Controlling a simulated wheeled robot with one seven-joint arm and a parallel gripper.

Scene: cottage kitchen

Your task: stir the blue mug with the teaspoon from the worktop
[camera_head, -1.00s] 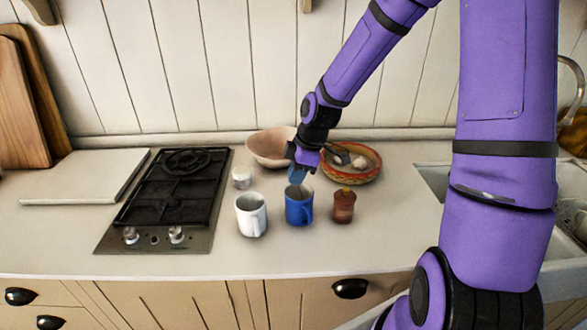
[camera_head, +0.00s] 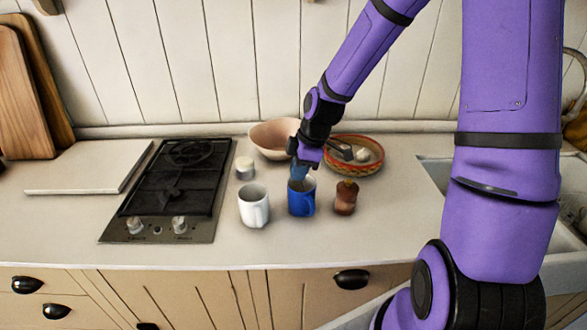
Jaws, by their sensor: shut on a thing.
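The blue mug (camera_head: 301,201) stands upright on the worktop, between a white mug and a small brown jar. My gripper (camera_head: 299,172) points down at the top of the blue mug, with its fingertips at the mouth. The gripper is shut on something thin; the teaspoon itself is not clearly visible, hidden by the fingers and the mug. I cannot tell how deep it reaches into the mug.
The white mug (camera_head: 254,206) stands close on the left and the brown jar (camera_head: 346,198) close on the right. Behind are a small white pot (camera_head: 245,168), a pinkish bowl (camera_head: 268,138) and a patterned basket (camera_head: 371,168). The hob (camera_head: 176,190) lies left, the sink (camera_head: 436,172) right.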

